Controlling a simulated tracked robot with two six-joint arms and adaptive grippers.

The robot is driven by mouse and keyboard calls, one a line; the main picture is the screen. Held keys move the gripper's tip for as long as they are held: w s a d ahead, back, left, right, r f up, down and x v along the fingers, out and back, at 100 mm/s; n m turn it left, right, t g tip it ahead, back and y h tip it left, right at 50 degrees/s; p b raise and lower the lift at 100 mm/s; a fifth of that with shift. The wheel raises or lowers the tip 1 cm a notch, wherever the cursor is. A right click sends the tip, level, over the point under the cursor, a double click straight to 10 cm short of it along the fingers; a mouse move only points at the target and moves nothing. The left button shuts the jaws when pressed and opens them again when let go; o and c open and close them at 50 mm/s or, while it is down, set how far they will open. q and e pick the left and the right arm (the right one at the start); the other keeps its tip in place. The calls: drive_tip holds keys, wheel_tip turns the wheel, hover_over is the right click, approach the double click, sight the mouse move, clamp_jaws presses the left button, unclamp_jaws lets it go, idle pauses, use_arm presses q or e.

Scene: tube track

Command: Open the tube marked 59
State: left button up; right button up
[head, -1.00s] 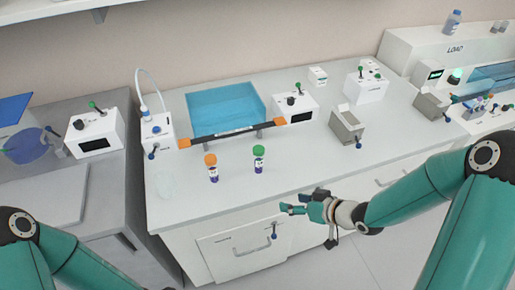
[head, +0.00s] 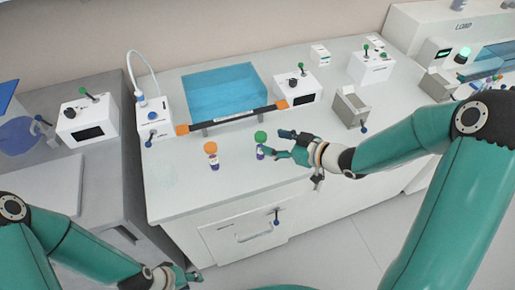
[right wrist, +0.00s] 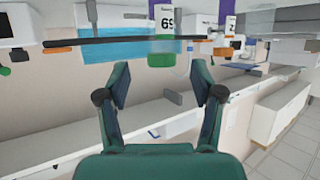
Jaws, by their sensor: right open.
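A tube with a green cap (head: 260,139) stands upright on the bench top.
A black bar with orange ends (head: 232,117) lies behind the tubes, before a blue translucent box (head: 222,88). White devices with knobs (head: 296,87) and a grey holder (head: 350,108) stand behind and to the right. The bench front around the tubes is clear.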

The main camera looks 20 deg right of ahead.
sight(261, 139)
drive_tip(key=shift+p+x, duration=0.7)
drive_tip(key=shift+x, duration=2.3)
drive_tip(key=shift+a, duration=0.15)
clamp_jaws()
